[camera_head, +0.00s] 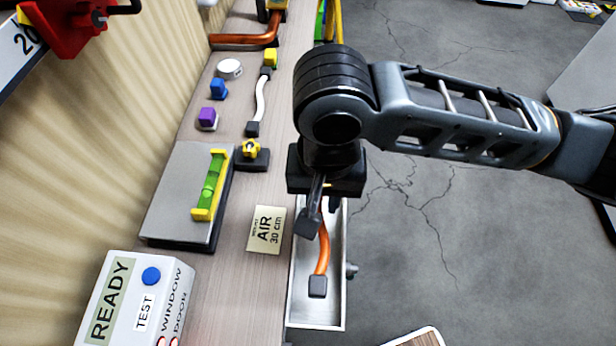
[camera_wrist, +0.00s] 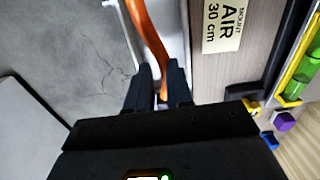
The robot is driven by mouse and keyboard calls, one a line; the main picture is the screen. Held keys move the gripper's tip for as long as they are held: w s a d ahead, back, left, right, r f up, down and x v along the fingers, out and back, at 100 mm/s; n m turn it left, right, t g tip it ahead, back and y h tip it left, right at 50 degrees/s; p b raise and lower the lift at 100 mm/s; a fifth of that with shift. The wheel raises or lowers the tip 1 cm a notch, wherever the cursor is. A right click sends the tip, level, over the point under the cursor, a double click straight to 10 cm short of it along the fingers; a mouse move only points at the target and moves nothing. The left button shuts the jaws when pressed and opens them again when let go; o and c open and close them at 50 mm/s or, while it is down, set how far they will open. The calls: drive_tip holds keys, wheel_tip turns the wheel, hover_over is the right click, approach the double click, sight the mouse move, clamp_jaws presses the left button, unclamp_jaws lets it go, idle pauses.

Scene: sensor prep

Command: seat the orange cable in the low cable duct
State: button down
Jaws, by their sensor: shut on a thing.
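The orange cable (camera_head: 323,255) runs lengthwise over the open metal cable duct (camera_head: 301,318), within its outline in the head view. A dark grey end block (camera_head: 318,286) is on the cable's near end. My gripper (camera_head: 321,212) is above the duct's far part, pointing down, and is shut on the orange cable. In the wrist view the cable (camera_wrist: 150,38) passes between my fingertips (camera_wrist: 160,86), with the pale duct (camera_wrist: 181,38) beside it. The cable's far end is hidden by my gripper. I cannot tell whether the cable touches the duct floor.
Left of the duct, the bench holds an AIR 30 cm card (camera_head: 267,230), a grey plate (camera_head: 176,192) with a green level (camera_head: 210,184), a READY box (camera_head: 128,302) and a white cable (camera_head: 261,100). Open floor (camera_head: 430,270) lies right of the duct.

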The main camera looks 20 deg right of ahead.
drive_tip(key=shift+f+b, duration=2.05)
drive_tip(key=shift+b, duration=0.05)
drive_tip(key=shift+f+b, duration=0.9)
drive_tip(key=shift+f, duration=0.85)
drive_tip(key=shift+p, duration=0.55)
drive_tip(key=shift+f+b, duration=0.35)
drive_tip(key=shift+f, duration=0.3)
drive_tip(key=c, duration=0.9)
unclamp_jaws()
drive_tip(key=shift+c, duration=0.2)
drive_tip(key=shift+o, duration=0.5)
